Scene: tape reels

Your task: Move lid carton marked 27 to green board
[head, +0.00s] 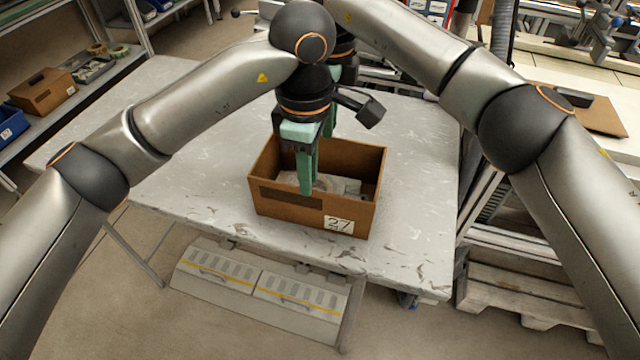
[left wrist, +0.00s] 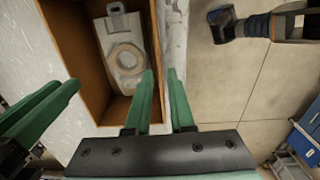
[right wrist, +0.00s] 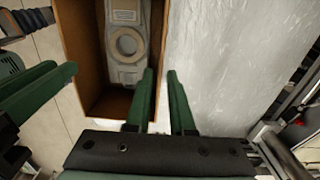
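The open brown carton marked 27 (head: 350,228) stands on the grey worktable, its label on the front wall. Grey parts (head: 335,184) lie inside; one with a round ring shows in the left wrist view (left wrist: 125,58) and the right wrist view (right wrist: 127,43). My left gripper (head: 306,188) points down at the carton's near wall. In its wrist view the fingers are apart, on either side of the wall's top edge. My right gripper (right wrist: 161,75) is at the far wall, mostly hidden in the head view; its fingers are also apart around that wall's edge. I see no green board.
The worktable (head: 190,205) is clear left and right of the carton. A shelf at the left holds another brown carton (head: 42,92) and a blue bin (head: 10,122). A brown board (head: 600,115) lies on a surface at the right. A pallet (head: 520,300) is below right.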

